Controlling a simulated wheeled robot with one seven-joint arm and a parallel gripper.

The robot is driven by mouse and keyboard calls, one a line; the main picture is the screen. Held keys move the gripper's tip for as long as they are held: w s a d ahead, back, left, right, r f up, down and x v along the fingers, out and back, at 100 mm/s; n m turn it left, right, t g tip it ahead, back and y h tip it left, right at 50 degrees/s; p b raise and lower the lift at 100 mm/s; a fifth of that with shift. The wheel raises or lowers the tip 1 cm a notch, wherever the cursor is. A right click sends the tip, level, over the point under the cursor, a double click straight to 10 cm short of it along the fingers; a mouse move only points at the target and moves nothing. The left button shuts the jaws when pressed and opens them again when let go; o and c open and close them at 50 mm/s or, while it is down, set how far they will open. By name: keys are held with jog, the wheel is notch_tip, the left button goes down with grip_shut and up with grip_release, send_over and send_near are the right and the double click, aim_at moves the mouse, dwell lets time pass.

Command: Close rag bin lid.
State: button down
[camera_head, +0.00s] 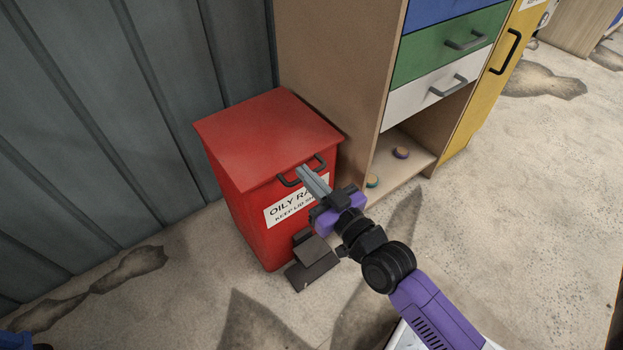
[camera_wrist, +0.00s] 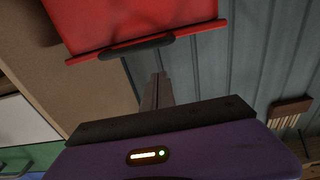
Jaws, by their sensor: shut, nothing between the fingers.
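The red rag bin (camera_head: 237,192) stands against the grey wall, with a white "OILY RAGS" label on its front. Its red lid (camera_head: 265,138) lies over the top and looks down flat; I cannot tell whether a small gap remains at the front. A dark handle (camera_head: 302,172) sits at the lid's front edge and also shows in the wrist view (camera_wrist: 125,48). My gripper (camera_head: 303,171) is shut and empty, its fingertips close to the handle in the picture. In the wrist view the fingertips (camera_wrist: 158,77) appear just below the handle; contact is unclear.
A dark pedal (camera_head: 312,262) juts from the bin's foot. A wooden cabinet (camera_head: 335,75) with coloured drawers stands close to the right, with small round items on its lower shelf (camera_head: 402,170). The stained floor (camera_head: 500,230) to the right is open.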

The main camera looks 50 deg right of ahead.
jog(key=s+a+f, duration=0.2)
jog(key=s+f, duration=0.2)
jog(key=s, duration=0.4)
jog(key=shift+a+f+p, duration=0.15)
jog(key=shift+f+p, duration=0.15)
jog(key=s+a+r+n+g+y+p, duration=0.1)
jog(key=s+a+r+n+y, duration=0.2)
jog(key=s+a, duration=0.45)
jog(key=s+a+r+g+y, duration=0.2)
jog(key=s+a+r, duration=0.35)
jog(key=s, duration=0.35)
notch_tip(320, 180, up, 28)
jog(key=p, duration=2.8)
jog(key=shift+a+r, duration=0.2)
jog(key=shift+a, duration=0.15)
